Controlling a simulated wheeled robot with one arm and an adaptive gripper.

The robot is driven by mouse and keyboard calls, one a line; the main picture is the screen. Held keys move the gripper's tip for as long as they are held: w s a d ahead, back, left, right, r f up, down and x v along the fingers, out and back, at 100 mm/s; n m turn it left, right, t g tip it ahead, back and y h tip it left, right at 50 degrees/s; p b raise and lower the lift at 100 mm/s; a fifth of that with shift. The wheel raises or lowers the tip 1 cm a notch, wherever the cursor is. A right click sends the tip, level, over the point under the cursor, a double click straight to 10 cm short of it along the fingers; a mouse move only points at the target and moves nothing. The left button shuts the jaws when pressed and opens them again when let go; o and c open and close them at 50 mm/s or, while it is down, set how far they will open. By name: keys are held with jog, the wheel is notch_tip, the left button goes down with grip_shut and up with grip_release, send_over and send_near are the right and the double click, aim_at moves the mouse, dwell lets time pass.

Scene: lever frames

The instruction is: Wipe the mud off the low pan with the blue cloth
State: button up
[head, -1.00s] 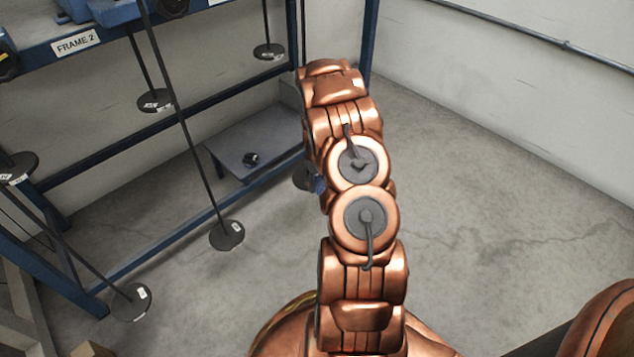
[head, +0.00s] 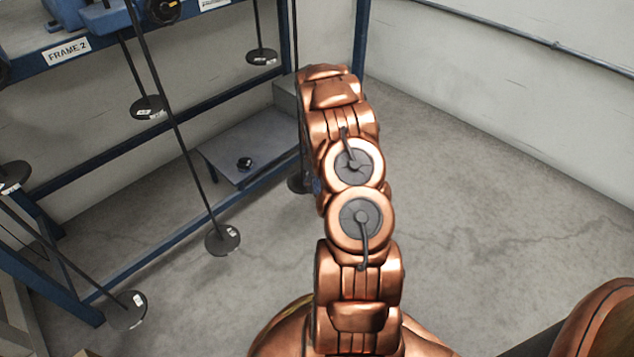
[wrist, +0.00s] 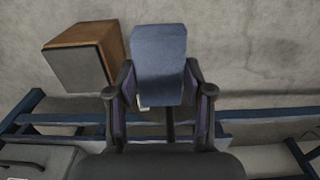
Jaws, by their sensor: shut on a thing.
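My gripper (wrist: 160,88) shows in the wrist view, its two dark fingers shut on the blue cloth (wrist: 159,50). The cloth stands out flat beyond the fingertips. In the head view my arm hides the gripper, and only a sliver of blue shows at the arm's left edge. A low grey pan (head: 262,142) sits inside the blue frame near the floor, left of my arm, with a small dark round thing (head: 245,163) on it. I cannot make out mud on the pan. The cloth appears apart from the pan, which I cannot identify in the wrist view.
The blue frame (head: 170,243) has a low rail along the floor. Several rods with dark discs, such as one disc (head: 222,239), hang in front of the pan and beside it. A wooden box (wrist: 82,58) shows in the wrist view. The floor (head: 480,210) at right is clear.

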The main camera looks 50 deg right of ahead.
jog(key=shift+a+r+p, duration=0.1)
jog(key=shift+a+p, duration=0.25)
jog(key=shift+a, duration=0.75)
jog(key=shift+a, duration=0.1)
jog(key=shift+d, duration=0.45)
jog(key=shift+d, duration=0.25)
jog(key=shift+s+r+p, duration=0.3)
jog(key=shift+r+p, duration=0.2)
jog(key=shift+r, duration=0.45)
jog(key=shift+s+r+p, duration=0.35)
jog(key=shift+r+p, duration=0.2)
jog(key=shift+r, duration=0.45)
jog(key=shift+s+r+p, duration=0.3)
jog(key=shift+r+p, duration=0.2)
jog(key=shift+r, duration=0.45)
jog(key=shift+s+d, duration=0.1)
